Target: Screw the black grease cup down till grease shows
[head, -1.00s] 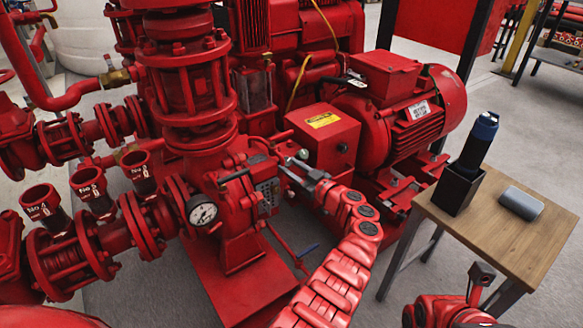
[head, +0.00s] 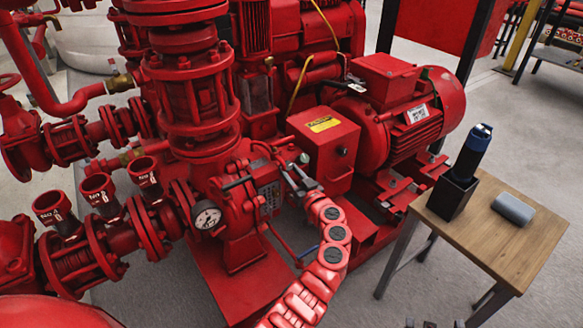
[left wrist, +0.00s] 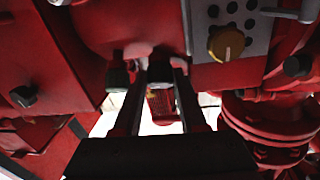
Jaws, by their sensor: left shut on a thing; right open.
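My left gripper (head: 291,178) reaches the red pump body from the right in the head view, beside the control panel (head: 268,196). In the left wrist view its two fingers (left wrist: 160,85) are shut around a black grease cup (left wrist: 160,72) under the red casing. The fingers hide part of the cup, and I cannot make it out in the head view. A second black cap (left wrist: 118,75) sits just left of the fingers, apart from the held cup. No grease can be made out. Only a dark sliver of my right gripper (head: 432,324) shows at the bottom edge; it is open.
A yellow knob (left wrist: 228,42) is close right of the held cup. A red box (head: 325,140) and motor (head: 415,110) stand right of the pump.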

